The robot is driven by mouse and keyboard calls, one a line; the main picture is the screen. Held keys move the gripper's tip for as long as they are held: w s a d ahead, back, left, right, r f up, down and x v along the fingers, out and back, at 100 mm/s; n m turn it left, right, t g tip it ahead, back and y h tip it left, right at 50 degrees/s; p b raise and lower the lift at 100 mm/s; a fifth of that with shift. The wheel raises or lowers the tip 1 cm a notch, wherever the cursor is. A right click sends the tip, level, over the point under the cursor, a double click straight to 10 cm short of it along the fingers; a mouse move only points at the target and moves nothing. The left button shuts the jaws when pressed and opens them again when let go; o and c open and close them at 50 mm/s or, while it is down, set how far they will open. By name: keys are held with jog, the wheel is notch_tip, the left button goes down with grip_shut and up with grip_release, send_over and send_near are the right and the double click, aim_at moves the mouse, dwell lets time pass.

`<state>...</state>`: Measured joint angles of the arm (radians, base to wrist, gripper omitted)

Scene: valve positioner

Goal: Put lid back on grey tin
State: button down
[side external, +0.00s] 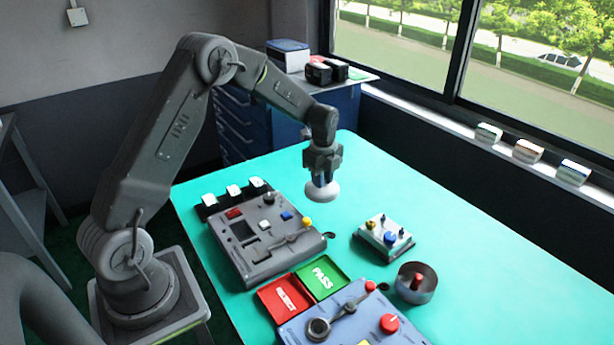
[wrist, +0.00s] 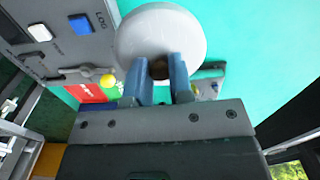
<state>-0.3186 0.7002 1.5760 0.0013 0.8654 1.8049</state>
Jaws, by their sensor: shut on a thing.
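The lid (side external: 322,194) is a round, pale grey disc with a small dark knob. I cannot make out the tin in the wrist view.
A grey control box (side external: 262,262) lies left of the lid. A small board with knobs (side external: 370,244) sits between lid and tin. Red (side external: 284,308) and green PASS (side external: 322,290) trays and a blue-grey panel (side external: 345,320) are in front. The table's right side is clear.

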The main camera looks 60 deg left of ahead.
jog(key=w+d+n, duration=0.1)
jog(key=w+d, duration=0.1)
jog(key=d, duration=0.6)
jog(key=w+d+n, duration=0.1)
jog(key=w+d, duration=0.2)
jog(key=d, duration=0.5)
jog(key=r+n, duration=0.1)
jog(key=n, duration=0.1)
send_over(418, 276)
jog(key=shift+f, duration=3.1)
jog(key=shift+f, duration=0.2)
jog(key=shift+c, duration=2.3)
grip_release()
notch_tip(418, 276, up, 7)
